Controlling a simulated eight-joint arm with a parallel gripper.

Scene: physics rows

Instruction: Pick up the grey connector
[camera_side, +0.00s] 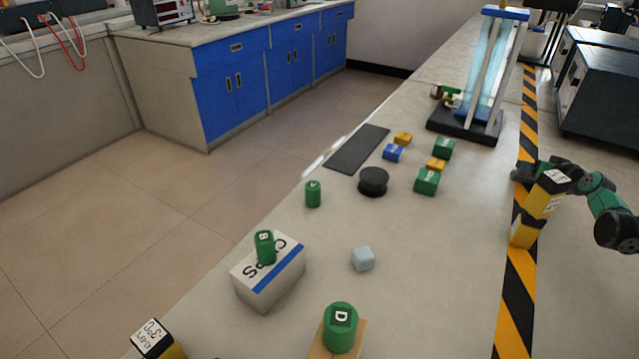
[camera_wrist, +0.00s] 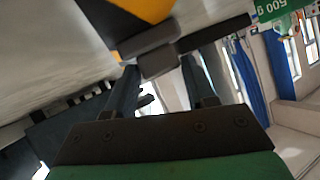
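A dark grey piece, which I take for the grey connector (camera_wrist: 160,60), shows at the top middle of the wrist view, against a yellow and black block. A darker bar runs from it to the right. My gripper (camera_wrist: 161,70) has its two fingers apart, with the tips at either side of this piece. I cannot tell whether they press on it. In the side view my gripper is at the right, beside a yellow and black block (camera_side: 525,231); its fingertips are mostly hidden. A dark grey part (camera_side: 524,171) sticks out left of the block's labelled top there.
Several green, blue and yellow blocks, a black disc (camera_side: 373,181) and a pale cube (camera_side: 362,258) stand on the bench. A white box (camera_side: 272,281) bears a green cylinder (camera_side: 264,247). A tall frame (camera_side: 485,75) stands at the back. Striped tape (camera_side: 516,300) runs along the right.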

